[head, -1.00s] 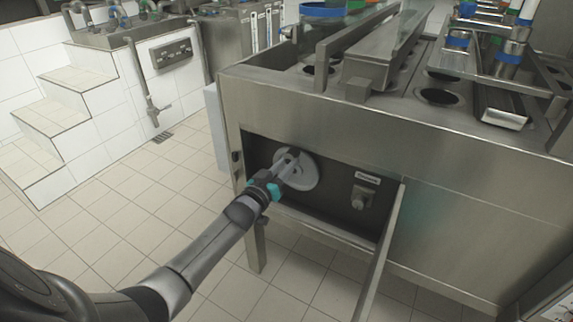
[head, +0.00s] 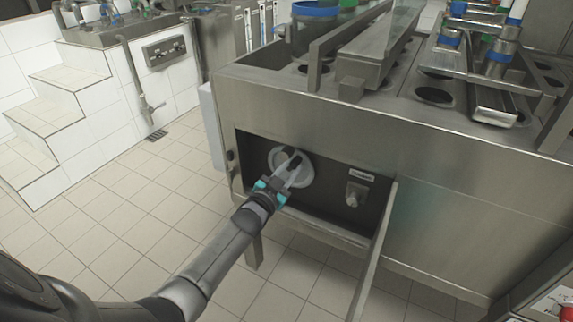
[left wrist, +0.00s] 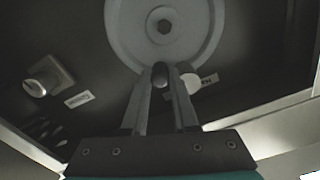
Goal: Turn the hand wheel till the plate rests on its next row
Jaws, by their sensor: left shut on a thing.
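The hand wheel (head: 306,173) is a pale grey disc in the dark recess at the machine's front. In the left wrist view the wheel (left wrist: 125,28) fills the top, with a hex nut at its middle. My left gripper (head: 293,164) reaches it from below. Its two fingers (left wrist: 161,82) are shut on a dark round handle (left wrist: 160,73) at the wheel's lower rim. The machine's steel top has round holes (head: 434,96); I cannot tell which part is the plate or which row it rests on. My right gripper is not in view.
A knob (head: 353,196) under a label sits right of the wheel. An open steel flap (head: 376,255) slants down right of my arm. A machine leg (head: 253,250) stands below the recess. Blue-rimmed containers (head: 317,10) stand on top. The tiled floor at left is clear.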

